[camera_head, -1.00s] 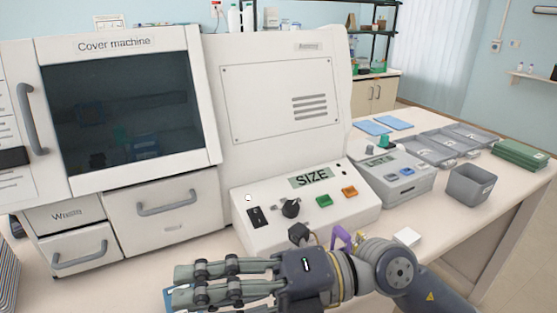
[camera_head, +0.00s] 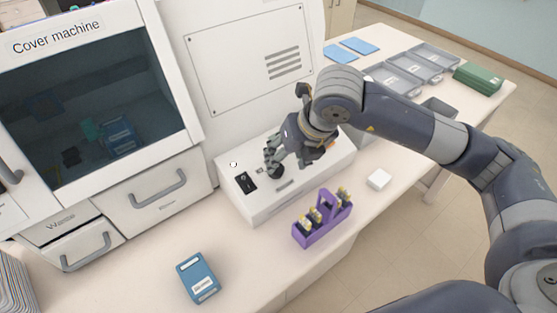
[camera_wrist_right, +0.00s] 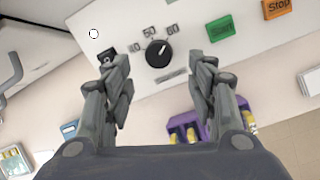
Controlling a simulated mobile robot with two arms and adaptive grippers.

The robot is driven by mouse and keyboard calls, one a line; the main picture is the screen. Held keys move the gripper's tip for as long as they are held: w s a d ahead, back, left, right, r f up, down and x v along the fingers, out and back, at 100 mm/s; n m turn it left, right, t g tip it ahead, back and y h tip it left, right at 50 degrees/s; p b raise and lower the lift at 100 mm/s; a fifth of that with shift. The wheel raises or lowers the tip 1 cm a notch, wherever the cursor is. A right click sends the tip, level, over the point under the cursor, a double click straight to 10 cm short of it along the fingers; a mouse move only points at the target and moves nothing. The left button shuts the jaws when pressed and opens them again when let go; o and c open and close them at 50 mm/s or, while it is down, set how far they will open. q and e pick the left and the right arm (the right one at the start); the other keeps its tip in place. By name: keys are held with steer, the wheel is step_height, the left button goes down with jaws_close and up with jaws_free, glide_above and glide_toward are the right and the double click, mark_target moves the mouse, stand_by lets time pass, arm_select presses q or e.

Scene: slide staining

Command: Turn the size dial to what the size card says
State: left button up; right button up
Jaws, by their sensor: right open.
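The black size dial (camera_wrist_right: 158,54) sits on the white control panel (camera_wrist_right: 120,20), with the marks 40, 50 and 60 printed around it. Its white pointer line leans up and right, towards the 60 side. In the head view the dial (camera_head: 277,172) is partly covered by my right gripper (camera_head: 284,158). That gripper is open above the panel; in the right wrist view its fingers (camera_wrist_right: 161,75) stand left and right of the dial with a gap on both sides. I cannot make out a size card. My left gripper is not in view.
Start (camera_wrist_right: 221,29) and Stop (camera_wrist_right: 278,7) buttons are right of the dial. A purple rack (camera_head: 322,222) with several yellow-topped items stands before the panel. A blue box (camera_head: 198,277) and a white block (camera_head: 378,179) lie on the bench. The bench front-left has free room.

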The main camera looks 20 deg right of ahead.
mark_target(278, 169)
steer(key=shift+p+x, duration=0.7)
steer(key=shift+x, duration=2.35)
steer(key=shift+a, duration=0.1)
steer(key=c, duration=1)
